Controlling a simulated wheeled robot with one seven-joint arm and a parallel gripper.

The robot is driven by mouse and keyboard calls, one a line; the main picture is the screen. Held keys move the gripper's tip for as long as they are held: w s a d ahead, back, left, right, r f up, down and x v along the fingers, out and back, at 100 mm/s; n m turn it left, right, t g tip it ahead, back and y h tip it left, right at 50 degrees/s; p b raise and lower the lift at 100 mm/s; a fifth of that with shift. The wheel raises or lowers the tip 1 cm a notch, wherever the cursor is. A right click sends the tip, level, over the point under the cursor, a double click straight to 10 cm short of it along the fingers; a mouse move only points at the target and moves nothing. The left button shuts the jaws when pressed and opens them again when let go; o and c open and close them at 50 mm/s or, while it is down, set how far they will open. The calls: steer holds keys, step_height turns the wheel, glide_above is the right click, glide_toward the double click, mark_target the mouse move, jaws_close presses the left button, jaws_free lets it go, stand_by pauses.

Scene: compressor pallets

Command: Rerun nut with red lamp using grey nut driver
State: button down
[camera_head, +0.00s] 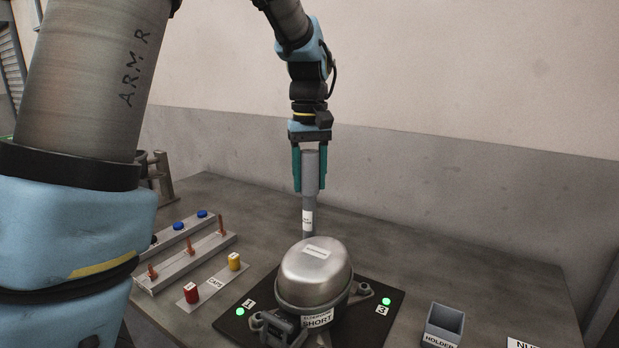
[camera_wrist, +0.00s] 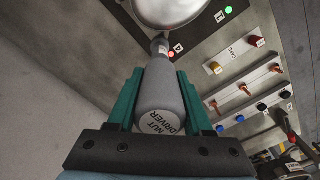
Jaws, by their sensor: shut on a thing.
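My gripper (camera_head: 310,185) is shut on the grey nut driver (camera_head: 308,175), which hangs upright behind the compressor. In the wrist view the driver (camera_wrist: 162,95) lies between the teal fingers, its label facing the camera. Its shaft runs down beside the silver compressor (camera_head: 315,272). A red lamp (camera_wrist: 172,54) glows near the driver's lower end in the wrist view; the compressor hides that spot in the head view. Green lamps glow by label 1 (camera_head: 240,312) and label 3 (camera_head: 386,301). The nut by the red lamp is hidden, so contact with it cannot be told.
A grey holder box (camera_head: 443,325) stands at the front right and looks empty. To the left are a caps plate with a red cap (camera_head: 191,293) and a yellow cap (camera_head: 234,261), and a rack (camera_head: 185,262) with copper-coloured pieces. The table's right rear is clear.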

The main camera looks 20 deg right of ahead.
mark_target(309, 195)
steer(key=shift+f, duration=0.4)
steer(key=shift+f+b, duration=0.35)
steer(key=shift+b, duration=0.05)
steer(key=shift+f+b, duration=0.75)
steer(key=shift+f, duration=0.7)
stand_by(3.7)
steer(key=shift+r, duration=0.2)
steer(key=shift+r+p, duration=2.3)
steer(key=shift+r, duration=0.1)
